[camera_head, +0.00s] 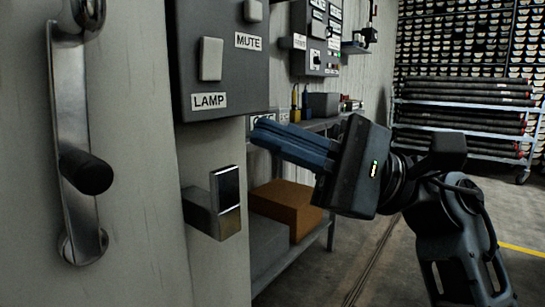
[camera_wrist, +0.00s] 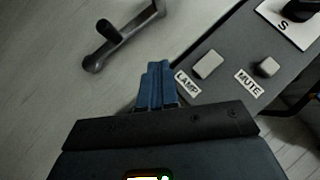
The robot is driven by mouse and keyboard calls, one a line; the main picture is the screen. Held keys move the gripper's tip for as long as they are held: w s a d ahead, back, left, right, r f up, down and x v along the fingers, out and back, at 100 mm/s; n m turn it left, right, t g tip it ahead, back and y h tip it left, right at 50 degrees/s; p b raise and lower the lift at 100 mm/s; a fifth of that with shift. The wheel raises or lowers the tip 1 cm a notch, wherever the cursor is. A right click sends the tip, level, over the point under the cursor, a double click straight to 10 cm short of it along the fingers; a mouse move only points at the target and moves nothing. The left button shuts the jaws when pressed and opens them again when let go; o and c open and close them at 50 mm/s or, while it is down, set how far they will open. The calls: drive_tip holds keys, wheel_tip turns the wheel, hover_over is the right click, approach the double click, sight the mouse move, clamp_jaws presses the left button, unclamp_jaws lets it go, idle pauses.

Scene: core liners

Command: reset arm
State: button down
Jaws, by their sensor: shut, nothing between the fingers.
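My gripper (camera_head: 262,132) is in the middle of the head view, its blue fingers together, empty and pointing left toward the wall. Its fingertips show just below and right of the grey switch panel (camera_head: 184,100) with the LAMP and MUTE switches. In the wrist view the closed blue fingers (camera_wrist: 157,68) point up the picture, beside the LAMP switch (camera_wrist: 208,64) on the panel's edge. I cannot tell whether the fingertips touch anything. My arm reaches in from the lower right of the head view.
A metal handle with a black knob (camera_head: 85,170) is on the wall at left. A small bracket with a dark-faced block (camera_head: 226,188) juts out below the panel. A shelf with an orange-brown box (camera_head: 286,207) stands behind my gripper. A rack of dark tubes (camera_head: 465,105) is at the back right.

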drive_tip(key=s+d+f+n+t+h, duration=0.6)
drive_tip(key=f+n+t, duration=0.4)
drive_tip(key=n+t, duration=0.3)
drive_tip(key=s+d+f+n+t+h, duration=0.6)
drive_tip(key=f+n+t, duration=0.3)
drive_tip(key=n+t, duration=0.45)
drive_tip(key=s+d+f+m+g+h, duration=0.45)
drive_tip(key=s+f+m, duration=0.25)
drive_tip(key=s+m, duration=0.35)
drive_tip(key=s+d+f+m+g+h, duration=0.4)
drive_tip(key=s+f+m+g+h, duration=0.15)
drive_tip(key=s+f+m, duration=0.4)
wheel_tip(320, 180, up, 33)
drive_tip(key=s+m+p, duration=0.1)
drive_tip(key=m+p, duration=0.1)
drive_tip(key=p, duration=2.9)
drive_tip(key=shift+s+h+p, duration=0.15)
drive_tip(key=shift+h+p, duration=0.15)
drive_tip(key=shift+p, duration=0.1)
